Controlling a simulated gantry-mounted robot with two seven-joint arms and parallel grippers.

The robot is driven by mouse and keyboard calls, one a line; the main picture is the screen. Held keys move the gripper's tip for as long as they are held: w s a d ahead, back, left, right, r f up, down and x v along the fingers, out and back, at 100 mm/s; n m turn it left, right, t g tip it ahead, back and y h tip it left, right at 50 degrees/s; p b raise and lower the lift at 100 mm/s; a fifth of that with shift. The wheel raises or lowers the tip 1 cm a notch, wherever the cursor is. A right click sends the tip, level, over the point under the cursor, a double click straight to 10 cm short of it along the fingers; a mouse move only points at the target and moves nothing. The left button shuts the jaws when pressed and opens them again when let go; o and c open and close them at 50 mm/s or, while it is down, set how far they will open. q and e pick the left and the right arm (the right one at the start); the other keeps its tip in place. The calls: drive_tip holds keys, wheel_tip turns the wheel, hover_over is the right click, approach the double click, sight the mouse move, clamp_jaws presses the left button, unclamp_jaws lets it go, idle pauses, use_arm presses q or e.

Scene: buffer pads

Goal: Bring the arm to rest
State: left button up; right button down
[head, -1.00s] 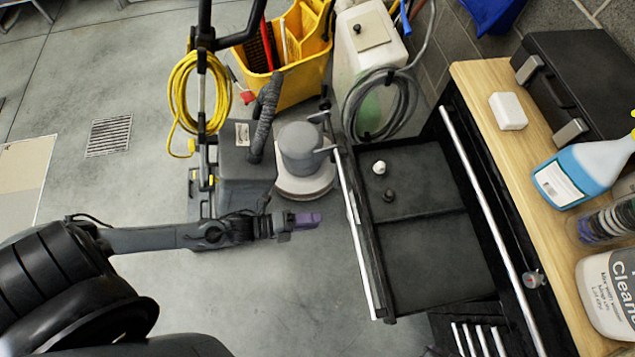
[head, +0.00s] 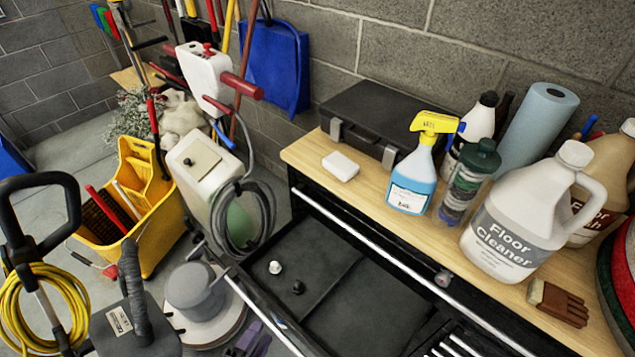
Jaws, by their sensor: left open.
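My left gripper (head: 254,336) shows at the bottom edge of the head view, left of the open drawer. Only its purple and dark tip end is in the picture. It is open, and I see nothing between its fingers. The rest of my left arm is out of view below. My right gripper is not in view.
An open black drawer (head: 358,312) holds a small white piece (head: 275,267) and a small black piece (head: 298,287). A floor machine (head: 197,292) stands beside the gripper. Above the drawer, a wooden worktop (head: 300,155) carries a white block (head: 341,166), a black case (head: 375,120) and several bottles.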

use_arm(q)
drive_tip(key=s+a+r+n+g+y, duration=0.1)
drive_tip(key=s+a+n+g+y, duration=0.55)
drive_tip(key=s+n+g, duration=0.75)
wheel_tip(320, 180, up, 38)
drive_tip(key=w+n+t+p, duration=0.2)
drive_tip(key=w+t+p, duration=0.1)
drive_tip(key=p, duration=3.5)
wheel_tip(320, 180, down, 63)
drive_tip(key=b, duration=6.2)
drive_tip(key=shift+s+a+h+b, duration=0.2)
drive_tip(key=shift+a+h+b, duration=0.15)
drive_tip(key=shift+a, duration=0.05)
drive_tip(key=shift+r, duration=0.1)
